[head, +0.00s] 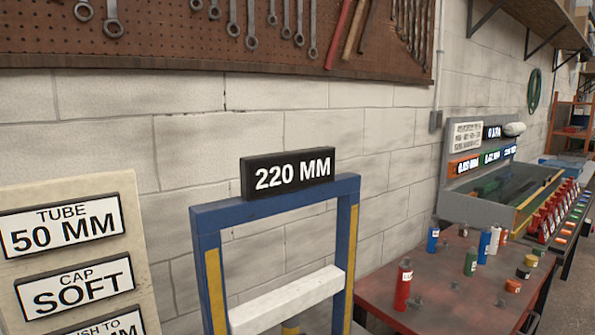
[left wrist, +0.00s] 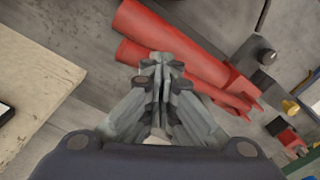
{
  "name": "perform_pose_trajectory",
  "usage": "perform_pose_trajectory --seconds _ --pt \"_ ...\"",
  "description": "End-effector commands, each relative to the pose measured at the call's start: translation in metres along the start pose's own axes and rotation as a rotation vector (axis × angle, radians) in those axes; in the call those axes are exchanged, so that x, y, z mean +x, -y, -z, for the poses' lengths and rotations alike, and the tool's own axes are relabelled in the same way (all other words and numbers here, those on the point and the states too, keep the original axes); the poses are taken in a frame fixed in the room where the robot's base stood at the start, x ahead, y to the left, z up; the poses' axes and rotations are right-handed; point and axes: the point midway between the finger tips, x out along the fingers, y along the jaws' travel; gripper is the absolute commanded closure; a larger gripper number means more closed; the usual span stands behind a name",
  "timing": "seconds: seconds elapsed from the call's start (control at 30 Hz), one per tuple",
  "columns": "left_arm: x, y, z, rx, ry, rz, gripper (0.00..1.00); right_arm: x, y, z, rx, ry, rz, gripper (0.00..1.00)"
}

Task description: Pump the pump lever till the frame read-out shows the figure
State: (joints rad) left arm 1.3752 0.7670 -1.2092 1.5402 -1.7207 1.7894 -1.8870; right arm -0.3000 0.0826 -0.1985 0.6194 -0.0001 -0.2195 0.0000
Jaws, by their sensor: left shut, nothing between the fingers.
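The blue frame (head: 205,225) stands in the middle of the head view, with yellow strips on its posts and a pale crossbar (head: 285,301) between them. Its black read-out (head: 287,174) on top shows 220 MM. In the left wrist view my left gripper (left wrist: 163,62) is shut and empty. Just beyond its fingertips lie two long red bars, an upper one (left wrist: 165,35) and a lower one (left wrist: 136,53). I cannot tell whether either is the pump lever, or whether the fingers touch them. My right gripper is in neither view.
A cream board (head: 75,190) at the left carries signs reading TUBE 50 MM and CAP SOFT; a third is cut off. A red table (head: 455,285) with small bottles stands at the right. A tool pegboard (head: 180,30) hangs on the wall.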

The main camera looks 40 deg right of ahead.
Motion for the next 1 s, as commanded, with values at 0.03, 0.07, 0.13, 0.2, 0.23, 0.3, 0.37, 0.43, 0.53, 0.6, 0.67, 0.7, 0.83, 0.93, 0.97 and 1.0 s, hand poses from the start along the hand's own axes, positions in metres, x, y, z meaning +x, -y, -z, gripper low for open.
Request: perform_pose_trajectory --seconds 0.03,0.07,0.13,0.2,0.23,0.3,0.37,0.43,0.53,0.6,0.67,0.7,0.83,0.93,0.97,1.0 --pt "0.0 0.0 0.0 0.0 0.0 0.0 1.0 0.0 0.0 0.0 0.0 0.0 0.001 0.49" --pt "0.0 0.0 0.0 0.0 0.0 0.0 1.0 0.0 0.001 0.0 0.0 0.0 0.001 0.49" --pt "0.0 0.0 0.0 0.0 -0.001 0.0 1.0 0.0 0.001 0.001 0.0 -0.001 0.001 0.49" --pt "0.0 0.0 0.0 0.0 -0.001 0.0 1.0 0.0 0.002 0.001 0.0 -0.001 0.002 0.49" --pt "0.0 0.0 0.0 0.0 -0.001 0.0 1.0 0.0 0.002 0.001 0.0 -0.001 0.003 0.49" --pt "0.0 0.0 0.0 0.0 -0.001 0.0 1.0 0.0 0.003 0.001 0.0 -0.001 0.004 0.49" --pt "0.0 0.0 0.0 0.0 -0.001 0.0 1.0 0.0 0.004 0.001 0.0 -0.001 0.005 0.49" --pt "0.0 0.0 0.0 0.0 -0.001 0.0 1.0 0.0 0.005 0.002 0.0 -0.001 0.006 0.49" --pt "0.0 0.0 0.0 0.0 -0.001 0.0 1.0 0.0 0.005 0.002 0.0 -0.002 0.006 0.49" --pt "0.0 0.0 0.0 0.0 -0.001 0.0 1.0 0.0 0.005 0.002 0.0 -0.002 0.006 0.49" --pt "0.002 0.0 0.0 0.0 -0.001 0.0 1.0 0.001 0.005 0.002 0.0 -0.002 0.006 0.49" --pt "0.004 0.0 0.0 0.0 -0.001 0.0 1.0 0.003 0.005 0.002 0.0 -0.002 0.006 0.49" --pt "0.015 0.0 0.0 -0.001 0.0 0.001 1.0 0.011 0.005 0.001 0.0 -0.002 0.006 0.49" --pt "0.027 0.0 0.0 -0.001 0.0 0.001 1.0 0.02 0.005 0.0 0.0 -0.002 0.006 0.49" --pt "0.03 0.0 0.0 -0.001 0.0 0.002 1.0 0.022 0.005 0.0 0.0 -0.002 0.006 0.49" --pt "0.035 0.0 0.0 -0.001 0.0 0.002 1.0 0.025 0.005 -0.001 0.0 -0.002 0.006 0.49"
